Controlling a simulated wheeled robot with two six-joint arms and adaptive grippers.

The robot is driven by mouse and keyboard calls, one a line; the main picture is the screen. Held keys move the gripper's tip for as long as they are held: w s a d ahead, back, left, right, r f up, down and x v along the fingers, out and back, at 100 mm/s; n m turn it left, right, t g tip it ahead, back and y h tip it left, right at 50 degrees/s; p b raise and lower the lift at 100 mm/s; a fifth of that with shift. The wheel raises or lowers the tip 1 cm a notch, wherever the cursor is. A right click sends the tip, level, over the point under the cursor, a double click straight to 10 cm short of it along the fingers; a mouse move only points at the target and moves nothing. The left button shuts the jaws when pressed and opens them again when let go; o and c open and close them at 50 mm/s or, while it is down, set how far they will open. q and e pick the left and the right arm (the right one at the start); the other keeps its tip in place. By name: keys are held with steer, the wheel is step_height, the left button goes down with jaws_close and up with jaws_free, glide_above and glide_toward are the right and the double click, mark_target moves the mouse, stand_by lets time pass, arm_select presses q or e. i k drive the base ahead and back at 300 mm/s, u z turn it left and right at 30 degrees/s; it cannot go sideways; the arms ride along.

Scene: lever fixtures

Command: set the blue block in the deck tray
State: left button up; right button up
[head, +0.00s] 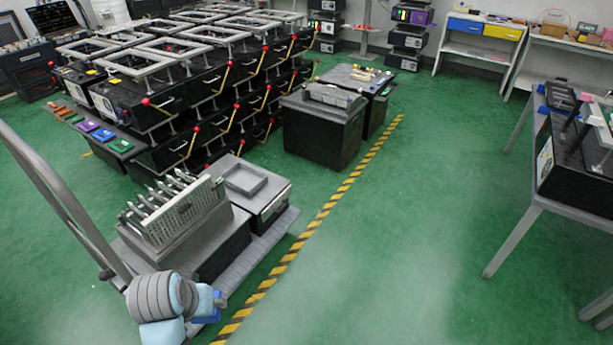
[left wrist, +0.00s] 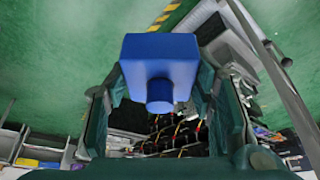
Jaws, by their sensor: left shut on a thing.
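The blue block (left wrist: 160,58) has a round blue knob and sits between the two fingers of my left gripper (left wrist: 158,88) in the left wrist view. My left gripper is shut on it. In the head view a bit of the blue block (head: 208,318) shows beside my left arm at the bottom, over the cart's near edge; the fingers are mostly hidden there. The deck tray (head: 257,187), a shallow grey square tray, appears empty on a black-sided box on the cart, farther back and right of the gripper. My right gripper is out of view.
A grey perforated rack (head: 182,215) with several upright metal levers stands on the cart, between my left arm and the tray. The cart's tubular handle (head: 62,190) rises at left.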

mark_target(248, 183)
steer(key=z, duration=0.45)
steer(key=i, duration=3.75)
steer(key=u, duration=1.7)
